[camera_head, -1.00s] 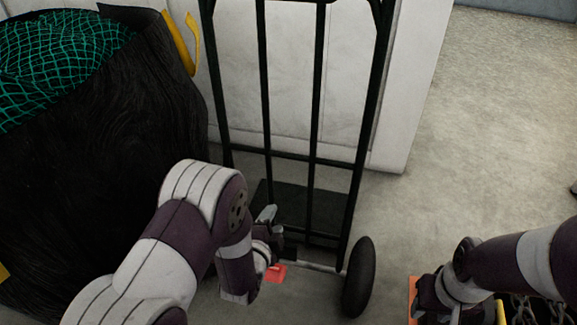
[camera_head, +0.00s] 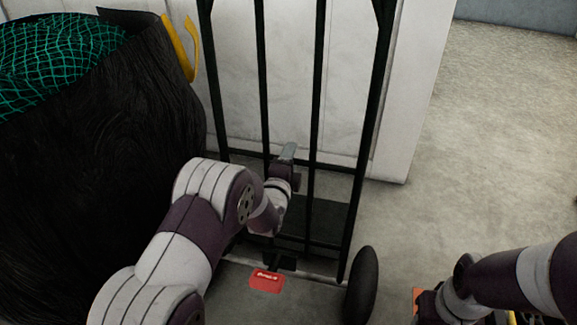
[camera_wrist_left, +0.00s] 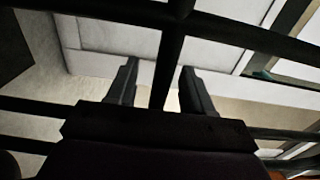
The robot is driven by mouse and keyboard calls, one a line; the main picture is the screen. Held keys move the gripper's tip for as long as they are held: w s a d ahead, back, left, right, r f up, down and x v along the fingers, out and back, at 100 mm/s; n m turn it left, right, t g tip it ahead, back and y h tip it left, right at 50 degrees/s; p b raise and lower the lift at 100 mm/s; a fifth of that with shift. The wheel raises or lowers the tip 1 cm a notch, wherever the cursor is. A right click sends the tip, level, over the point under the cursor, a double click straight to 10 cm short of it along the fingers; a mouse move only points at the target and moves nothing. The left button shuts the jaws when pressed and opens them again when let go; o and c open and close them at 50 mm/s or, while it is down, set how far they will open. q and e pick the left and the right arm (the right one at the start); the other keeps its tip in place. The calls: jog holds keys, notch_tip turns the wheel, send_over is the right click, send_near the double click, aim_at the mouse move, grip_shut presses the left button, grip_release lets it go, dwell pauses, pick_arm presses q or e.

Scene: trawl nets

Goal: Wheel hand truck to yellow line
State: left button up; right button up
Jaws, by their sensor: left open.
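The black hand truck (camera_head: 374,110) stands upright against a white wall panel, with vertical bars and a dark toe plate low down. Its right wheel (camera_head: 362,285) shows; the left one is hidden behind my arm. My left gripper (camera_head: 288,153) is open at the truck's lower frame, near its middle bars. In the left wrist view, a dark bar (camera_wrist_left: 171,62) runs between the two open fingers (camera_wrist_left: 160,85); I cannot tell if they touch it. My right gripper (camera_head: 425,305) is partly in view at the lower right, its fingers unclear. No yellow line is clearly visible.
A large black container (camera_head: 90,190) with green netting (camera_head: 60,55) and a yellow handle (camera_head: 180,45) stands close on the left. A red label (camera_head: 266,279) lies low by the axle. Bare concrete floor (camera_head: 480,130) is open on the right.

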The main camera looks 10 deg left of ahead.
pick_arm(q)
grip_shut()
dwell(1.4)
